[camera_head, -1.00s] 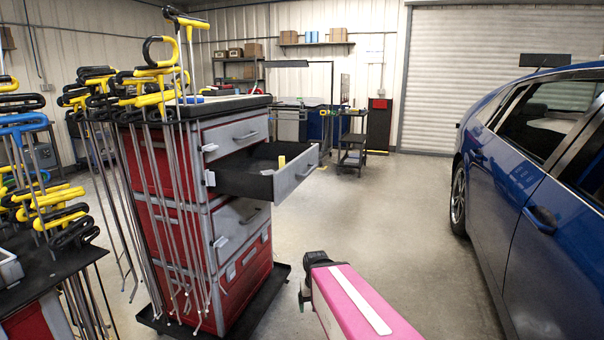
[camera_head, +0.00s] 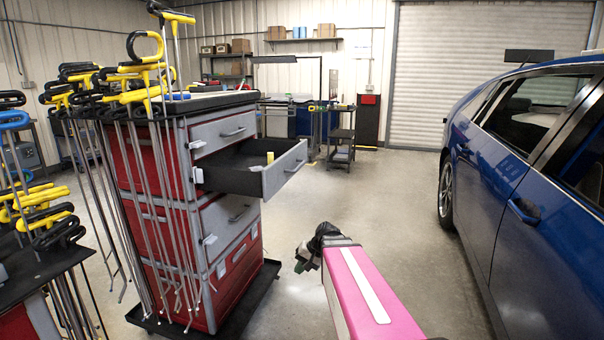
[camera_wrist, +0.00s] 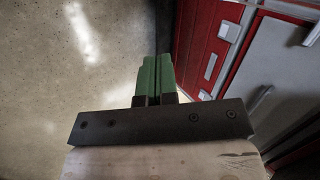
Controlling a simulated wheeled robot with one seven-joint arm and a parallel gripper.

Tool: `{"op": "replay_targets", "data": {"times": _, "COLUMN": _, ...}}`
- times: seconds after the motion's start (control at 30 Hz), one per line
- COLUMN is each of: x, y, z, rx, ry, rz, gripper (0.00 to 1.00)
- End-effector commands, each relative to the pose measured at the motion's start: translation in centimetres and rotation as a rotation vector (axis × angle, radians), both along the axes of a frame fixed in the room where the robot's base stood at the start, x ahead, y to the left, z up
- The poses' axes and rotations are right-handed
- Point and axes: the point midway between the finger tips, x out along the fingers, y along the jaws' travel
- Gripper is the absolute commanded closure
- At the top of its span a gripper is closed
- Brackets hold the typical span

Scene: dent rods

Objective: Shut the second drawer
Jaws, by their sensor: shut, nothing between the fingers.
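The tool cabinet (camera_head: 213,257) is red and grey and stands left of centre in the head view. Its second drawer (camera_head: 283,170) is pulled out to the right, with a small yellowish object (camera_head: 270,158) in it. The top drawer (camera_head: 224,133) and the lower drawers look shut. My gripper (camera_head: 303,262) is right of the cabinet, lower than the open drawer and apart from it. In the wrist view its green fingers (camera_wrist: 157,76) are together and empty, with the cabinet's red and grey front (camera_wrist: 215,62) to the right.
Long rods with yellow and black handles (camera_head: 140,72) hang along the cabinet's left side. A black cart (camera_head: 35,270) with more rods stands at the lower left. A blue car (camera_head: 530,190) fills the right. The floor between is clear.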

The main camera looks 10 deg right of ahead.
Motion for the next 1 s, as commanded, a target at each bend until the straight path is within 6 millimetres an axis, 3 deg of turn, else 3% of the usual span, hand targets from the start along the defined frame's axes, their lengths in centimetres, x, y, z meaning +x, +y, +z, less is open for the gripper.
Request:
{"op": "replay_targets", "data": {"times": 0.03, "x": 2.1, "y": -0.9, "z": 1.5, "rx": 0.082, "ry": -0.022, "rz": -0.035, "gripper": 1.00}}
{"op": "replay_targets", "data": {"times": 0.17, "x": 5.9, "y": -2.9, "z": 6.2, "rx": 0.313, "ry": -0.091, "rz": -0.110, "gripper": 1.00}}
{"op": "replay_targets", "data": {"times": 0.3, "x": 9.5, "y": -6.3, "z": 12.1, "rx": 0.558, "ry": -0.186, "rz": -0.174, "gripper": 1.00}}
{"op": "replay_targets", "data": {"times": 0.5, "x": 12.8, "y": -12.6, "z": 20.8, "rx": 0.865, "ry": -0.344, "rz": -0.229, "gripper": 1.00}}
{"op": "replay_targets", "data": {"times": 0.6, "x": 13.3, "y": -15.2, "z": 23.9, "rx": 0.971, "ry": -0.407, "rz": -0.240, "gripper": 1.00}}
{"op": "replay_targets", "data": {"times": 0.8, "x": 13.6, "y": -17.5, "z": 26.8, "rx": 1.066, "ry": -0.468, "rz": -0.246, "gripper": 1.00}}
{"op": "replay_targets", "data": {"times": 1.0, "x": 14.5, "y": -15.9, "z": 27.3, "rx": 1.073, "ry": -0.470, "rz": -0.244, "gripper": 1.00}}
